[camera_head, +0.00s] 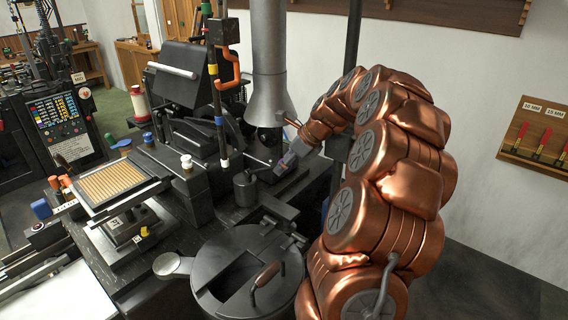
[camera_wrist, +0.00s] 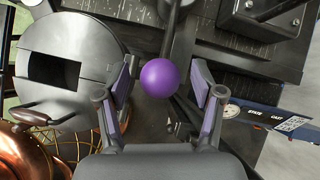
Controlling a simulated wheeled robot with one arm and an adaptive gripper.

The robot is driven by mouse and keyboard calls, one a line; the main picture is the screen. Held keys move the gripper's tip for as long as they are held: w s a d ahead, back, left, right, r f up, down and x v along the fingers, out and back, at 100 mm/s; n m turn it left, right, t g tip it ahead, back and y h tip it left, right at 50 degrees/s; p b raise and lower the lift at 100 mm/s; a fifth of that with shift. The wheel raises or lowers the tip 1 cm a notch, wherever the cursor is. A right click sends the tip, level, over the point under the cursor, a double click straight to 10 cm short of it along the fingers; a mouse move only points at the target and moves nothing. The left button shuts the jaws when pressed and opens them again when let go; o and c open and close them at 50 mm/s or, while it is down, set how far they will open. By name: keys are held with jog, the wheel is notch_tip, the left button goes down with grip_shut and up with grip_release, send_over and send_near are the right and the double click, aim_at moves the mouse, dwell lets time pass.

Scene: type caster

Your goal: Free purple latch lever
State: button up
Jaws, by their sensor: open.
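The purple latch lever shows in the wrist view as a round purple knob (camera_wrist: 160,78) with a dark rod (camera_wrist: 178,32) running up from it in the picture. My gripper (camera_wrist: 162,88) is open, with one finger on each side of the knob. Gaps show between the knob and both finger pads, wider on the right. I cannot tell whether the knob is at fingertip depth. In the head view my gripper (camera_head: 281,168) is small and reaches in beside the dark machine. I cannot make out the purple knob there.
A round dark pot (camera_head: 238,283) with a rectangular opening stands in front; it also fills the left of the wrist view (camera_wrist: 95,38). Its wooden handle (camera_head: 266,274) sticks up. A grey funnel-shaped pipe (camera_head: 268,95) stands close behind my gripper. A tray (camera_head: 112,184) lies at left.

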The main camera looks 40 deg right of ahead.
jog(key=v, duration=1.1)
jog(key=shift+s, duration=0.1)
